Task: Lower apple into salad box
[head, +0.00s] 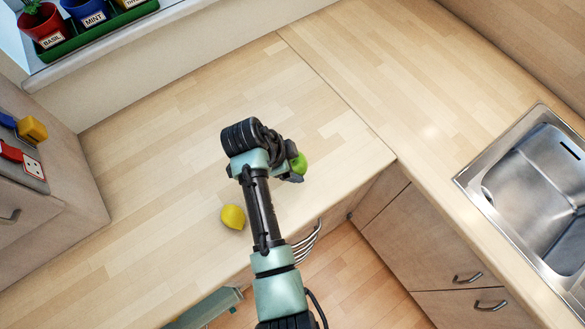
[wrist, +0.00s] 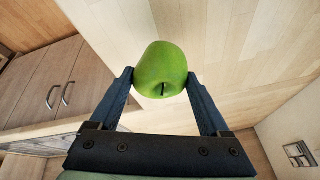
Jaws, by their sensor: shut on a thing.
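A green apple (wrist: 160,68) is held between the two dark fingers of my gripper (wrist: 161,80) in the wrist view. In the head view the apple (head: 299,163) shows at the right side of my gripper (head: 294,171), over the wooden counter near its front edge. The fingers press on both sides of the apple, and its stem faces the wrist camera. The apple appears held above the counter, with no surface seen touching it. I see no salad box in either view.
A steel sink (head: 535,185) is at the right. Potted herbs in a green tray (head: 110,27) stand on the sill at the back left. The counter's back and middle are clear.

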